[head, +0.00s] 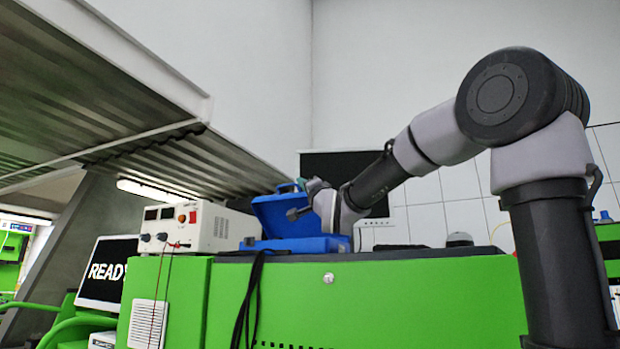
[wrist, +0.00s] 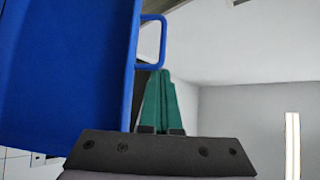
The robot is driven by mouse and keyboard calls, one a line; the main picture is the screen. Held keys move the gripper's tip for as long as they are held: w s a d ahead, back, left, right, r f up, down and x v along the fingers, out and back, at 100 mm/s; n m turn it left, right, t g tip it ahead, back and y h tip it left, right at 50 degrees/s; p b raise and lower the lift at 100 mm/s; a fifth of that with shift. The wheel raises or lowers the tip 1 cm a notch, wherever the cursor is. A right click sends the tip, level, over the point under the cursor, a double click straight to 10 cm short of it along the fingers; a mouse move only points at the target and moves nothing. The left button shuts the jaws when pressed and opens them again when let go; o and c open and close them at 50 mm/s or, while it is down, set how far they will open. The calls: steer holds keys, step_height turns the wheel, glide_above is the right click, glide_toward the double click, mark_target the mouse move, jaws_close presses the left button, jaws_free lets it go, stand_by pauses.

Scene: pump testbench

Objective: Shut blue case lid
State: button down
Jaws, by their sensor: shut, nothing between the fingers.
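The blue case (head: 300,244) sits on top of the green bench with its lid (head: 280,216) raised and tilted back. In the wrist view the lid (wrist: 60,70) fills the left side, with its loop handle (wrist: 151,42) beyond its edge. My gripper (wrist: 160,76) has green fingers, shut together and empty, pointing up beside the lid's edge and close to the handle. I cannot tell whether they touch it. In the head view my gripper (head: 314,184) is at the lid's upper right, and my wrist hides part of the lid and case.
A white power supply (head: 197,227) with leads stands left of the case. A dark monitor (head: 345,175) is behind my wrist. A black strap (head: 250,300) hangs over the bench front (head: 400,300). A small dark-topped object (head: 459,239) stands to the right. A ribbed canopy (head: 100,120) overhangs at upper left.

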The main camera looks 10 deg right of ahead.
steer(key=shift+s+a+f, duration=0.55)
steer(key=shift+s+f, duration=0.2)
steer(key=shift+f, duration=1.15)
steer(key=shift+s+a+f, duration=0.5)
steer(key=shift+s+f, duration=0.3)
steer(key=shift+f, duration=1.1)
steer(key=shift+s+a+f, duration=0.55)
steer(key=shift+s+f, duration=0.2)
steer(key=shift+f, duration=1.15)
steer(key=v, duration=1)
steer(key=shift+s+f, duration=0.25)
steer(key=shift+s, duration=0.05)
steer(key=shift+s+d, duration=0.1)
steer(key=shift+s, duration=0.05)
